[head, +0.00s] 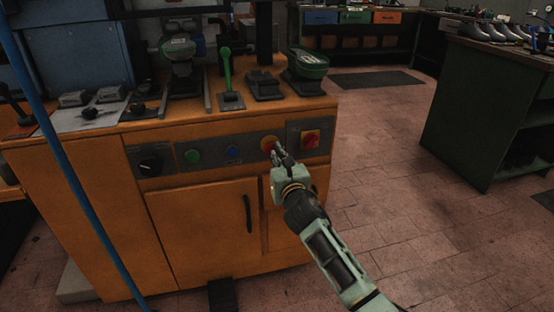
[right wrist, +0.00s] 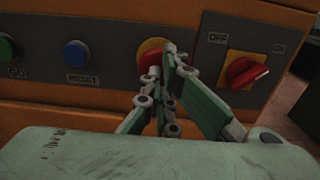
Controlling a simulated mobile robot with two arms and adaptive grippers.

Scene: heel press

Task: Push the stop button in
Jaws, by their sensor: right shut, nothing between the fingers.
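The red stop button (right wrist: 147,60) sits on a yellow round plate in the grey control panel. In the head view the stop button (head: 268,143) shows just behind my right gripper. My right gripper (head: 278,149) is shut and empty, with its fingertips right in front of the button. In the right wrist view the shut fingertips (right wrist: 171,50) overlap the button's right side. I cannot tell whether they touch it or how far in the button is. My left gripper is not in view.
A green GO button (right wrist: 7,48), a blue RESET button (right wrist: 76,53) and a red OFF/ON rotary switch (right wrist: 244,72) share the panel. A black knob (head: 151,162) is at its left. The orange cabinet (head: 205,230) is below.

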